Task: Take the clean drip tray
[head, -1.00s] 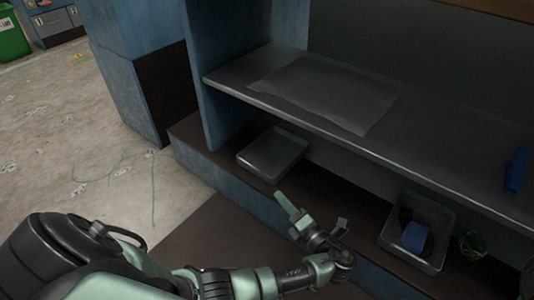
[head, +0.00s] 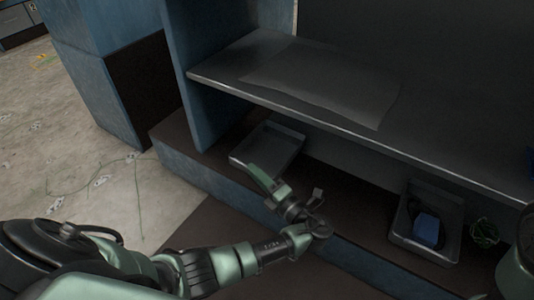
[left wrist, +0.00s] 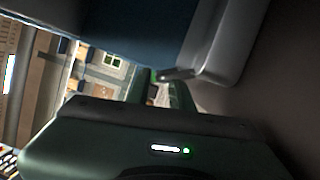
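An empty grey drip tray (head: 268,148) lies on the low ledge under the shelf, at its left end. Its inside looks bare. A second grey tray (head: 402,228) at the right holds a blue block and something dark. My left gripper (head: 262,180) is at the front edge of the empty tray, its green finger pointing at the rim. In the left wrist view its two fingers (left wrist: 160,92) stand apart, with a grey edge (left wrist: 222,55) close beyond them. Contact cannot be told. My right gripper is out of view.
A metal shelf (head: 220,69) with a flat grey sheet (head: 325,82) hangs over the trays and limits height. A blue side panel (head: 207,110) stands left of the empty tray.

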